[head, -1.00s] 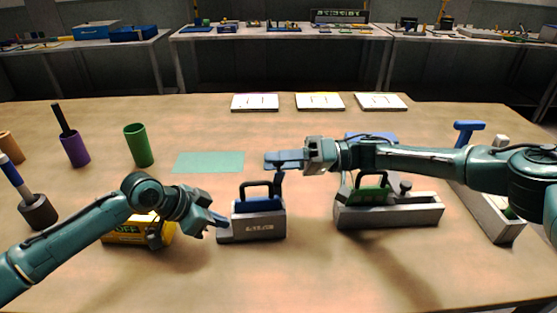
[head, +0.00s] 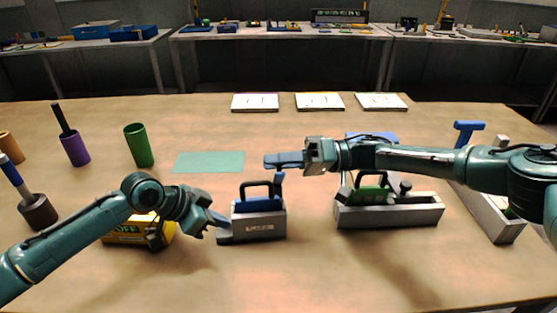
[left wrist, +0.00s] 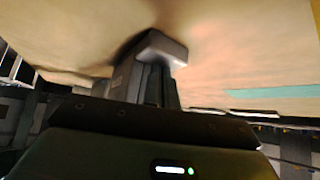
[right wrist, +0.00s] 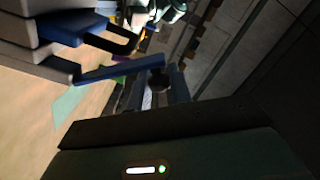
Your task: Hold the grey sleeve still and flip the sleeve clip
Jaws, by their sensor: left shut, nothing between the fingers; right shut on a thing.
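The grey sleeve (head: 265,228) stands on the table left of centre, with a blue piece and black handle (head: 257,189) in its top. It also shows in the right wrist view (right wrist: 30,57). The blue sleeve clip (head: 279,183) rises at its right rear; in the right wrist view the blue bar (right wrist: 120,68) reaches between the fingers. My right gripper (head: 285,160) is shut on the clip's upper end. My left gripper (head: 217,221) is shut and empty at the sleeve's left end. In the left wrist view the sleeve (left wrist: 160,48) is close ahead; exact contact is unclear.
A yellow box marked OFF (head: 125,231) lies beneath my left arm. Another grey holder (head: 390,215) with a green piece stands to the right. A green cup (head: 138,146), a purple cup (head: 75,150) and a flat green mat (head: 208,162) are behind. The front table is clear.

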